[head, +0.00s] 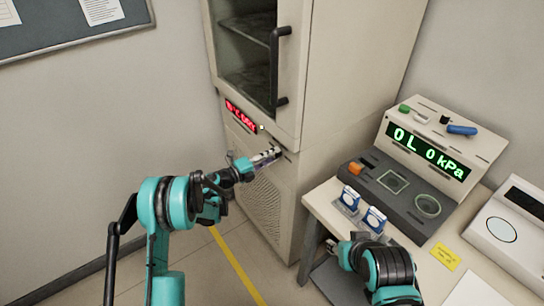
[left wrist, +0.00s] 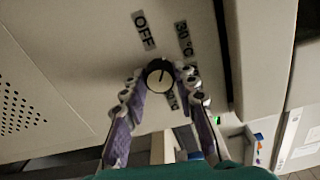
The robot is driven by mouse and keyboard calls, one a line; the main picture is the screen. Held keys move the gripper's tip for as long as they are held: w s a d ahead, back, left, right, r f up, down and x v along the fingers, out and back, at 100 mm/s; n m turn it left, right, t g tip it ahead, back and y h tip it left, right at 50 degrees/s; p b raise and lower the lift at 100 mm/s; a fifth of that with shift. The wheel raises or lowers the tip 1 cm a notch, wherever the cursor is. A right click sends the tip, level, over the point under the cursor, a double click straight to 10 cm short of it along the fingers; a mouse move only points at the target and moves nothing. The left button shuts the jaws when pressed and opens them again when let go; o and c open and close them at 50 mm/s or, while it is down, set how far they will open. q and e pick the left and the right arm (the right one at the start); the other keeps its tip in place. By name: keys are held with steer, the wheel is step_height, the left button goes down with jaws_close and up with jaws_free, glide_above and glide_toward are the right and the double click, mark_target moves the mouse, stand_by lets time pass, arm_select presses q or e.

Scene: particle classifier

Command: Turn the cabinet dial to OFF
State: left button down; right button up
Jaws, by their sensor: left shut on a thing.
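The cabinet (head: 345,70) stands at the back, with a dark-handled glass door and a red lit display (head: 241,115) whose text is hard to read. The dial (left wrist: 159,76) is a round dark knob with a pale face on the panel. An OFF label (left wrist: 145,30) and a 30 °C label (left wrist: 183,38) are beside it, with another label partly covered. My left gripper (head: 276,155) is at the panel, its fingers shut on either side of the dial. The dial's exact pointer direction is unclear. My right gripper (head: 332,246) is low by the desk, its fingers barely visible.
A desk (head: 316,208) stands right of the cabinet. It holds a grey instrument (head: 455,152) reading "0 L 0 kPa", two small blue-and-white items (head: 374,220), a yellow note (head: 446,257) and a white device (head: 508,225). Floor with a yellow line (head: 238,268) is clear in front.

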arm_select(q)
steer(key=n, duration=0.7)
stand_by(0.6)
steer(key=c, duration=1.2)
jaws_free()
steer(key=shift+w, duration=0.1)
steer(key=shift+o, duration=0.2)
steer(key=v, duration=1.2)
